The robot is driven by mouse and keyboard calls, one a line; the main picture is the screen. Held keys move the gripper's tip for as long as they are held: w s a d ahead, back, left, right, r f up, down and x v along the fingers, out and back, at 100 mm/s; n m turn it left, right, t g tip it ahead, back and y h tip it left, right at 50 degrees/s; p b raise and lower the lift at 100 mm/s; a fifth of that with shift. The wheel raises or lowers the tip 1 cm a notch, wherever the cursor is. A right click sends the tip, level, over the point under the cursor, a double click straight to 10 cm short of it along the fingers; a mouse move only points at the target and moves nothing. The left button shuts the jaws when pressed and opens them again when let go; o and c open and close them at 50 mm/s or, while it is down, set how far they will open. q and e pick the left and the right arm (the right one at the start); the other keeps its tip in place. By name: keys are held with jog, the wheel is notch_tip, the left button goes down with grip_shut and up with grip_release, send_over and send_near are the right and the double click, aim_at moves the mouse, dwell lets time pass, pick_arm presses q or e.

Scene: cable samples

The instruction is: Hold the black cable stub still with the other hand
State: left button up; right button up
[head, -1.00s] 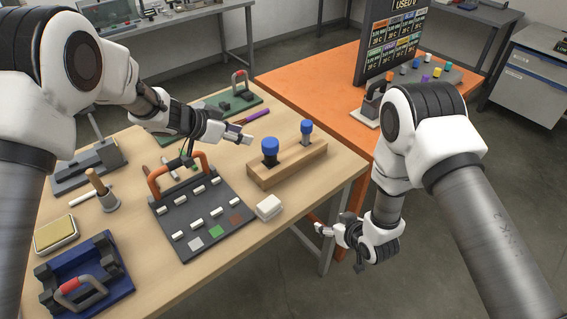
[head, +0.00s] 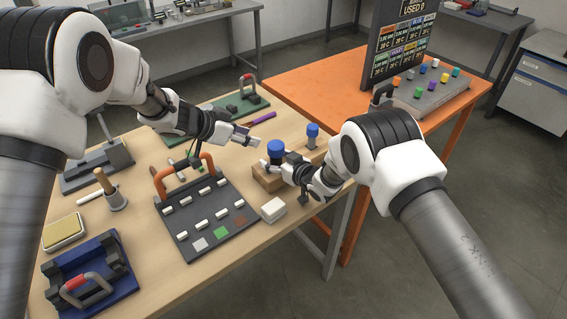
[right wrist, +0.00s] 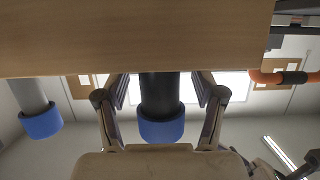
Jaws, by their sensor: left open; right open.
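The black cable stub (head: 277,158) stands upright in the wooden block (head: 263,184) and has a blue cap. My right gripper (head: 280,165) is at the block beside this stub. In the right wrist view the black stub (right wrist: 160,92) shows upside down between the two open fingers, with a gap on each side. A grey stub (head: 311,143) with a blue cap stands in the same block; it also shows at the left of the right wrist view (right wrist: 28,95). My left gripper (head: 254,141) is open and empty above the table, behind and left of the block.
A dark board (head: 221,223) with an orange handle and several white pieces lies left of the block. A small white box (head: 273,209) sits in front of the block. A purple-handled tool (head: 262,119) lies behind it. An orange table (head: 330,90) stands beyond.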

grip_shut()
dwell(0.6)
jog(key=c, duration=1.1)
grip_release()
grip_shut()
